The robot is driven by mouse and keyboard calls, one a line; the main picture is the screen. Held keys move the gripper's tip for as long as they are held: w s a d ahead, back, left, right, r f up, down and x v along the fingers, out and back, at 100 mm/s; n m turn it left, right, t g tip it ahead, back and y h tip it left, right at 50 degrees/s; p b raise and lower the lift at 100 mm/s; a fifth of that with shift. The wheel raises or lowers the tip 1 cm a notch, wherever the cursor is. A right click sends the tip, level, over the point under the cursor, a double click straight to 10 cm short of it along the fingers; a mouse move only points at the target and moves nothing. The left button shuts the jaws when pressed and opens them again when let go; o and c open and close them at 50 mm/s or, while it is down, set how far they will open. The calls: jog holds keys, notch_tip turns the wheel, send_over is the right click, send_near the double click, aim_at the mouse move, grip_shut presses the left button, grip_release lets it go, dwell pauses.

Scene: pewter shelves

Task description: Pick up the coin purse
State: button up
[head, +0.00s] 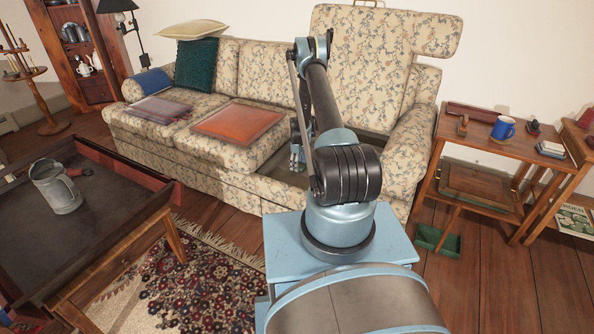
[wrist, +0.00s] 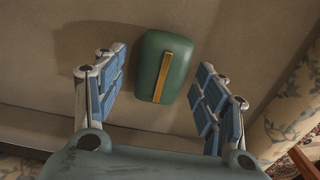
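The coin purse (wrist: 176,78) appears in the wrist view as a small green rounded case with a tan-gold strip along its middle. It lies on a plain beige surface of the sofa. My gripper (wrist: 163,95) is open, with its blue-padded fingers on the left and right of the purse. Gaps show between the purse and both finger pads, and nothing is held. In the head view my gripper (head: 297,155) hangs down over the sofa's right seat, partly behind my arm. The purse cannot be made out there.
The floral sofa (head: 240,172) holds an orange cushion (head: 238,122) left of my gripper; its right arm (head: 410,140) and an upright seat cushion (head: 370,60) stand close by. A low table (head: 110,240) with a metal pitcher (head: 56,187) is at left, a side table (head: 480,180) at right.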

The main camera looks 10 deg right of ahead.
jog(key=c, duration=0.8)
